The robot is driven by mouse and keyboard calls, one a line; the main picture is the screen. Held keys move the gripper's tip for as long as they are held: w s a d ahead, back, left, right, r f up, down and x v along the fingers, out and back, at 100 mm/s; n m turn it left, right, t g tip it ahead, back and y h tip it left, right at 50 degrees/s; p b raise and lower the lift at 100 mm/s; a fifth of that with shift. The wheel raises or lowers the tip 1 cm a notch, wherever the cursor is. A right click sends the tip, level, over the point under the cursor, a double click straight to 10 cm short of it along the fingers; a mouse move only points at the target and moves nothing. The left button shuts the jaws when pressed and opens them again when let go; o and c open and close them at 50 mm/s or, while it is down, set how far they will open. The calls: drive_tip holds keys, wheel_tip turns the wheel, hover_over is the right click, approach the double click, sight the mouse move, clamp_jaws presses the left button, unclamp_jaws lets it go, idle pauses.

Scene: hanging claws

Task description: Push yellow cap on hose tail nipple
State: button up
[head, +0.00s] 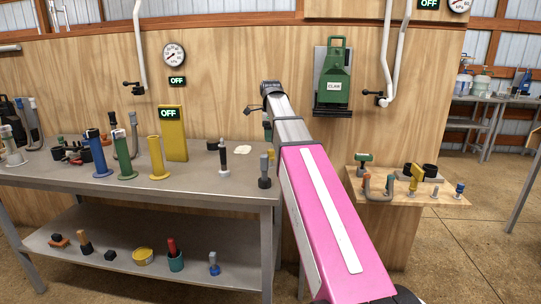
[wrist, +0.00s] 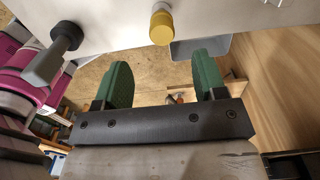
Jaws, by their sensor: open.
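A yellow cap (wrist: 161,28) shows at the top middle of the wrist view, in line with a short pale piece (wrist: 159,7). I cannot tell whether this piece is the hose tail nipple or whether the cap is fully seated. My gripper has two green fingers (wrist: 164,84), which are apart with nothing between them. The cap lies beyond the fingertips, untouched. In the head view my gripper (head: 267,128) is small and partly hidden by my arm, above the bench's right end.
The grey bench (head: 190,185) holds a black-and-grey fitting (head: 264,178) near its right edge, a black-and-white fitting (head: 223,160) and several coloured upright cylinders. A wooden shelf (head: 385,193) with fittings is at right. A green claw holder (head: 335,75) hangs on the wall.

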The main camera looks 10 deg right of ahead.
sight(272, 150)
drive_tip(key=f, duration=0.8)
drive_tip(key=shift+d, duration=0.3)
drive_tip(key=c, duration=1)
